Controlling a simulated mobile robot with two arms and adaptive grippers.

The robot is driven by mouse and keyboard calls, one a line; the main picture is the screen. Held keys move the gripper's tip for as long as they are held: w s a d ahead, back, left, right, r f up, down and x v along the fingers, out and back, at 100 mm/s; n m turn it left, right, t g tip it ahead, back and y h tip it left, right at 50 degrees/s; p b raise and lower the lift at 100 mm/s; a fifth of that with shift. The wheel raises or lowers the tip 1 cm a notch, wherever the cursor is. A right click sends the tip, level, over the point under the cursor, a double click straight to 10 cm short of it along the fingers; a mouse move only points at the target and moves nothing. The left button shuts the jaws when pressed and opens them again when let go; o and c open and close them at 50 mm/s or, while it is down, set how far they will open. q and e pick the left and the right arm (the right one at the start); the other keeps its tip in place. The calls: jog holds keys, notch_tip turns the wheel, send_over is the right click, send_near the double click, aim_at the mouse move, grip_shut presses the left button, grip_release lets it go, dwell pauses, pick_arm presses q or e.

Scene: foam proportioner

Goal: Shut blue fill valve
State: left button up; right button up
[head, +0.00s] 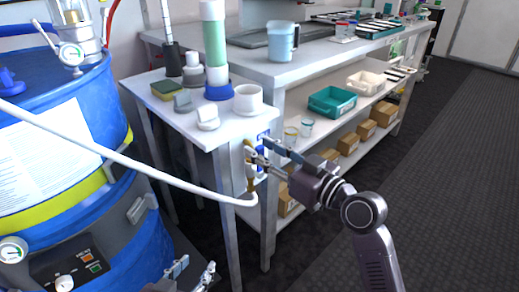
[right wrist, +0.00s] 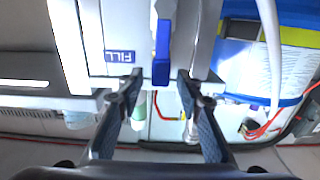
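The blue fill valve handle (right wrist: 162,52) is at the centre of the right wrist view, beside a blue and white FILL label (right wrist: 119,56) that appears upside down. My right gripper (right wrist: 160,82) is open, with one finger on each side of the handle's end and gaps visible on both sides. In the head view my right gripper (head: 264,154) is at the small table's front leg, by a brass fitting (head: 251,172), and partly hides the valve. My left gripper (head: 193,273) is at the bottom edge, its fingers apart and empty, away from the valve.
A white hose (head: 120,158) runs from the left to the brass fitting. A large blue drum (head: 90,110) with gauges stands at left. The small table (head: 220,132) holds a white cup and a sponge. Shelves with teal and white bins stand behind. Open floor (head: 450,190) lies at right.

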jog(key=shift+w+a, duration=0.45)
jog(key=shift+a, duration=0.05)
grip_shut()
